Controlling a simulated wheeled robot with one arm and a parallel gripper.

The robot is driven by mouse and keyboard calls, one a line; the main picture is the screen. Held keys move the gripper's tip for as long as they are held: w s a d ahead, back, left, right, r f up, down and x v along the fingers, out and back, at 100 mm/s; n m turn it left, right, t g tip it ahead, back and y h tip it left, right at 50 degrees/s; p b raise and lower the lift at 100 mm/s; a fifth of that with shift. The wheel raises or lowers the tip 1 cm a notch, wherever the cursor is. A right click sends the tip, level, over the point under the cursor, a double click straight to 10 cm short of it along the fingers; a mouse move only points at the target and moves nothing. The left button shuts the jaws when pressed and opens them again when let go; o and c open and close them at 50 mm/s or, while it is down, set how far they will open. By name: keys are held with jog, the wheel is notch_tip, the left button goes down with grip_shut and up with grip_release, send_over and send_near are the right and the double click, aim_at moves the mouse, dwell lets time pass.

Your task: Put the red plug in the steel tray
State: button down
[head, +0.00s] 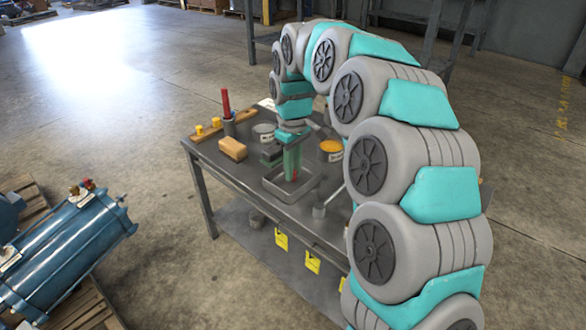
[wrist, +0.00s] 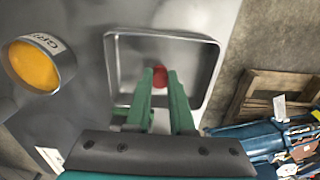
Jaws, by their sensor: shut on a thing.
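The steel tray (head: 272,187) is a shallow open box on the workbench, and it fills the upper middle of the wrist view (wrist: 112,62). My gripper (head: 292,176) is over the tray, fingers pointing down. In the wrist view, the green fingertips (wrist: 160,84) are closed on the red plug (wrist: 160,74), which shows between and just beyond them, within the tray's outline. In the head view the fingers mostly hide the plug. I cannot tell whether it touches the tray floor.
A can with yellow contents (head: 331,146) stands close behind the tray, right. A grey can (head: 264,133), tan block (head: 232,149), cup with a red-handled tool (head: 226,105) and yellow pieces (head: 216,122) are on the workbench (head: 215,172). Blue machinery (head: 70,245) lies left.

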jog(key=c, duration=0.8)
grip_release()
jog(key=shift+f, duration=0.1)
notch_tip(320, 180, up, 12)
jog(key=shift+r+p, duration=0.1)
jog(key=shift+p, duration=0.3)
jog(key=s+d+f+m, duration=0.3)
jog(key=s+d+f, duration=0.1)
jog(key=s, duration=0.9)
jog(key=s+d+f+m+g, duration=0.1)
jog(key=s+d+f+m, duration=0.2)
jog(key=s, duration=1)
jog(key=s+d+f+m, duration=0.3)
jog(key=s+d+f, duration=0.2)
jog(key=s, duration=0.8)
jog(key=shift+s+f+g, duration=0.2)
jog(key=shift+f+g, duration=0.2)
